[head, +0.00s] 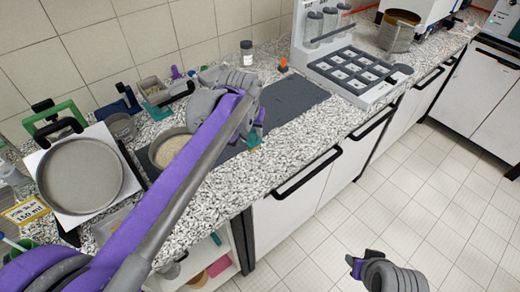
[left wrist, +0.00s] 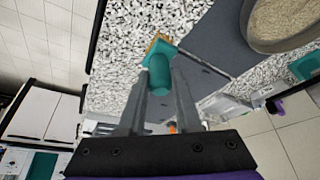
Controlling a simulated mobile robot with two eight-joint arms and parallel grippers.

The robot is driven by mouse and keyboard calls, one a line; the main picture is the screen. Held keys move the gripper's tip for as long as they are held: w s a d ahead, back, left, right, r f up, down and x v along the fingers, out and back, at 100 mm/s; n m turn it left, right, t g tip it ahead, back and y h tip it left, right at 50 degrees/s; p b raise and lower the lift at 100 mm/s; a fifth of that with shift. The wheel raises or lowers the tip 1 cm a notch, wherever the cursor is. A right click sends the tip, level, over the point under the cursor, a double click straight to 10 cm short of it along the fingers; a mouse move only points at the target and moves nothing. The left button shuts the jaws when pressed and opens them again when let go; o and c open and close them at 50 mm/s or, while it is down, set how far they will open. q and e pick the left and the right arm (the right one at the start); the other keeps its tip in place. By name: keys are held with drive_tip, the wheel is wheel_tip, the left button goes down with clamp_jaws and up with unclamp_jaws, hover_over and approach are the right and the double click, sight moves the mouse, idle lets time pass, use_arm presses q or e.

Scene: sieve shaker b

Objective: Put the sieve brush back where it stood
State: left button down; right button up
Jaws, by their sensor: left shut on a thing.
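The sieve brush (left wrist: 159,72) has a teal handle and an orange-tan bristle end, in the left wrist view. My left gripper (left wrist: 160,88) is shut on its handle, with the bristle end pointing away from the palm. In the head view the teal brush (head: 255,138) shows just below my left gripper (head: 252,124), near the counter's front edge beside the dark mat. My forearm hides part of the counter there. My right gripper (head: 358,264) is low at the lower right, over the floor, and its fingers are too small to judge.
A dark mat (head: 297,97) lies on the speckled counter. A pan of grainy material (head: 172,148) stands left of my gripper, and a large round sieve (head: 80,176) farther left. A gridded tray (head: 350,72) and a small jar (head: 246,54) stand behind.

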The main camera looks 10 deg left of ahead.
sight(252, 143)
use_arm(q)
drive_tip(key=shift+w+f, duration=0.15)
drive_tip(key=shift+w, duration=0.15)
drive_tip(key=f, duration=0.3)
drive_tip(key=s+f, duration=0.1)
drive_tip(key=f, duration=0.1)
drive_tip(key=shift+w+f+b, duration=0.2)
drive_tip(key=shift+f+b, duration=0.1)
drive_tip(key=shift+f, duration=1.9)
drive_tip(key=c, duration=0.6)
unclamp_jaws()
